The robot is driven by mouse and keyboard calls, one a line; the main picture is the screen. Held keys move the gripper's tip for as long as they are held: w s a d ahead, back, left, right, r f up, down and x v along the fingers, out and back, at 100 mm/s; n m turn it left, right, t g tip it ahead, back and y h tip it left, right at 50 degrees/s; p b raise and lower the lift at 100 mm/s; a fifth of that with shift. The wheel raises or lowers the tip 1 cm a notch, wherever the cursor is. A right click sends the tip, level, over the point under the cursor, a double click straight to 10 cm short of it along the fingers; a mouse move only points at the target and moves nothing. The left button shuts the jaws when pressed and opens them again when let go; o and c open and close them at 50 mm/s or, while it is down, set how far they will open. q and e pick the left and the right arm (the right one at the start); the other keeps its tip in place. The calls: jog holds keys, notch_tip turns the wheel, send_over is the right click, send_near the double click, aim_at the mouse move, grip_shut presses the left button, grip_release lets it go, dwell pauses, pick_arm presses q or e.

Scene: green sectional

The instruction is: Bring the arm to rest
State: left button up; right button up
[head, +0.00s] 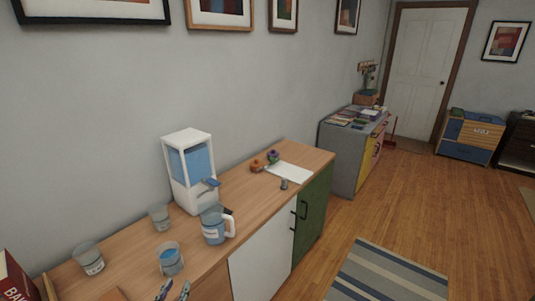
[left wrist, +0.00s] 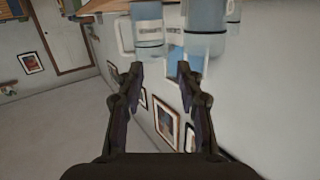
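My left gripper (head: 173,291) shows at the bottom edge of the head view, in front of the wooden counter (head: 238,191). In the left wrist view the left gripper (left wrist: 160,72) has its two fingers spread apart, with nothing held between them. That view is turned over, and a labelled mug (left wrist: 147,30) and a clear glass (left wrist: 205,30) show beyond the fingertips. The glass with blue liquid (head: 171,260) stands on the counter just behind the fingertips in the head view. My right gripper is in neither view.
On the counter stand a water dispenser (head: 189,172), a labelled mug (head: 214,226), glasses (head: 89,258) (head: 160,217), small fruit-like items (head: 257,166) and a white sheet (head: 289,173). A red book (head: 14,278) is at the left. Open floor (head: 420,215) lies right.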

pick_arm(q)
jog(key=s+a+f+n+g+y, duration=0.2)
jog(key=s+a+f+g+y, duration=0.15)
jog(key=s+g, duration=0.2)
jog(key=s+d+f+m+g+h, duration=0.1)
jog(key=s+d+g, duration=0.1)
jog(key=s+g, duration=0.3)
jog(key=s+d+f+m+g+h, duration=0.1)
jog(key=s+d+f+g, duration=0.15)
jog(key=s, duration=0.45)
jog(key=s+a+f+g, duration=0.1)
jog(key=a+f, duration=0.1)
jog(key=f, duration=1.1)
jog(key=s+a+f, duration=0.1)
jog(key=f, duration=1.2)
jog(key=s+a+f+g, duration=0.1)
jog(key=s+f, duration=1.4)
jog(key=s, duration=0.3)
jog(key=shift+s+a+n, duration=0.15)
jog(key=shift+s+n, duration=0.05)
jog(key=shift+n, duration=0.1)
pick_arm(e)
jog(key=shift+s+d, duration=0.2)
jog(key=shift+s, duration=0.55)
pick_arm(q)
jog(key=shift+f, duration=0.1)
